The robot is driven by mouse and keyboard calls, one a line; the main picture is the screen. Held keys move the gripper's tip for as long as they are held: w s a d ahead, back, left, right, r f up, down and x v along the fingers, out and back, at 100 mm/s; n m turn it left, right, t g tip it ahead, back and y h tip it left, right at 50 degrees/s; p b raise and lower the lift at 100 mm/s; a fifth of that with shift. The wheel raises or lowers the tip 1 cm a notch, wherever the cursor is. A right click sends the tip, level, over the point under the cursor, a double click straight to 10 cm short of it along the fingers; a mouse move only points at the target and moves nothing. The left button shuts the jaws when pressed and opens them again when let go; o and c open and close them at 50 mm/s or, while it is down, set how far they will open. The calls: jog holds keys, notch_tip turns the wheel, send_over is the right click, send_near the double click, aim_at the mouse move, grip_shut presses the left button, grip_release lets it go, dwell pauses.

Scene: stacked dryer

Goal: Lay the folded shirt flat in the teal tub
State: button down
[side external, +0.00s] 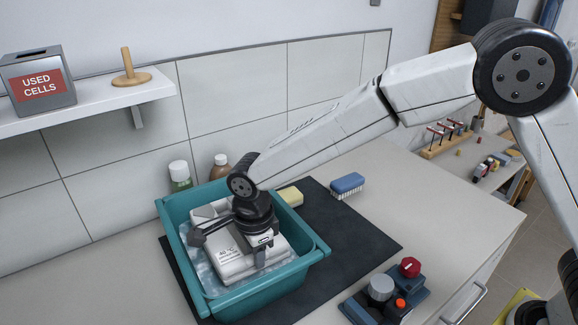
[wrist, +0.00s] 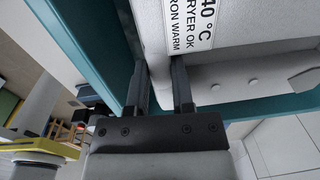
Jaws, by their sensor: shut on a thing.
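The folded shirt (side external: 236,262) is white-grey with a printed care label, and it is inside the teal tub (side external: 318,254). It looks roughly level there, but I cannot tell if its whole underside touches the bottom. In the wrist view the shirt (wrist: 236,78) shows its label and small round buttons close by. My gripper (side external: 262,257) is down inside the tub, shut on the shirt's near edge. In the wrist view my gripper's fingers (wrist: 160,80) straddle that edge, beside the tub wall (wrist: 95,45). My wrist hides part of the shirt.
The tub stands on a dark mat (side external: 350,240). A yellow sponge (side external: 291,196), blue brush (side external: 347,185), green bottle (side external: 180,175) and brown bottle (side external: 220,166) are behind it. A control box (side external: 385,298) with knobs is at front right. The shelf (side external: 90,108) hangs above left.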

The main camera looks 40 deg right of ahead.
jog(key=shift+f, duration=0.1)
jog(key=shift+w+a+f, duration=0.1)
jog(key=shift+w+f, duration=0.1)
jog(key=shift+f, duration=1.55)
jog(key=shift+f, duration=0.55)
jog(key=shift+c, duration=2.4)
grip_release()
jog(key=r, duration=1.3)
jog(key=shift+s, duration=0.25)
